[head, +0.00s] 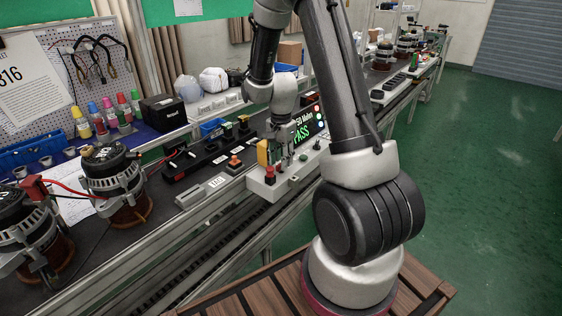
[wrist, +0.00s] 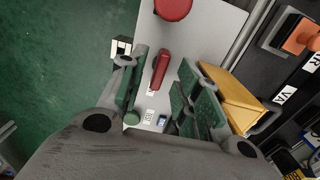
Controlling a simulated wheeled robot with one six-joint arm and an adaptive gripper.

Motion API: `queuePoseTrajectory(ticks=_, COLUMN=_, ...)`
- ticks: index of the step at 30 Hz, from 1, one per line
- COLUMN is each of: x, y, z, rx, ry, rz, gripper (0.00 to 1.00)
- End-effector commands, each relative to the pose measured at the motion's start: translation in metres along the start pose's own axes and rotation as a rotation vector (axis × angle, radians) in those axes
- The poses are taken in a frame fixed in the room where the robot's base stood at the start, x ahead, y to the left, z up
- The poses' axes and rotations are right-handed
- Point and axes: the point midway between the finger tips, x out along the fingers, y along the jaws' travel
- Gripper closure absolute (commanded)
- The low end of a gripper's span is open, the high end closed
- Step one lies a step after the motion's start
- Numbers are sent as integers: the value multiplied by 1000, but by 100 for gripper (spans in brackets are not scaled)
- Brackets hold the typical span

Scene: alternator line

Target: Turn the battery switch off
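A red lever (wrist: 160,70), which looks like the battery switch handle, stands on a light grey panel in the wrist view. It points roughly up and down the picture. My gripper (wrist: 163,92) is open, with one green-padded finger on each side of the lever; there is a gap on both sides. In the head view my gripper (head: 282,156) is low over the light grey control box (head: 257,186). The lever is hard to make out there behind the fingers.
A round red button (wrist: 173,9) is on the same panel beyond the lever. A yellow block (wrist: 232,98) stands close beside my right finger. A display reading PASS (head: 304,130) is behind the gripper. Alternators (head: 112,180) stand on the bench at left.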

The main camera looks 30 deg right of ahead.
Motion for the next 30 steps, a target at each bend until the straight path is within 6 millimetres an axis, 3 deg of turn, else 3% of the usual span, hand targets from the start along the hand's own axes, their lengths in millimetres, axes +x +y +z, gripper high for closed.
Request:
queuePoseTrajectory(ticks=3, x=9, y=0, z=0, rx=0, ry=-1, rz=1, gripper=67)
queuePoseTrajectory(ticks=11, x=11, y=0, z=0, rx=-1, ry=0, rz=0, gripper=67)
queuePoseTrajectory(ticks=17, x=10, y=0, z=0, rx=-1, ry=0, rz=0, gripper=100)
queuePoseTrajectory(ticks=30, x=10, y=0, z=0, rx=-43, ry=0, rz=0, gripper=100)
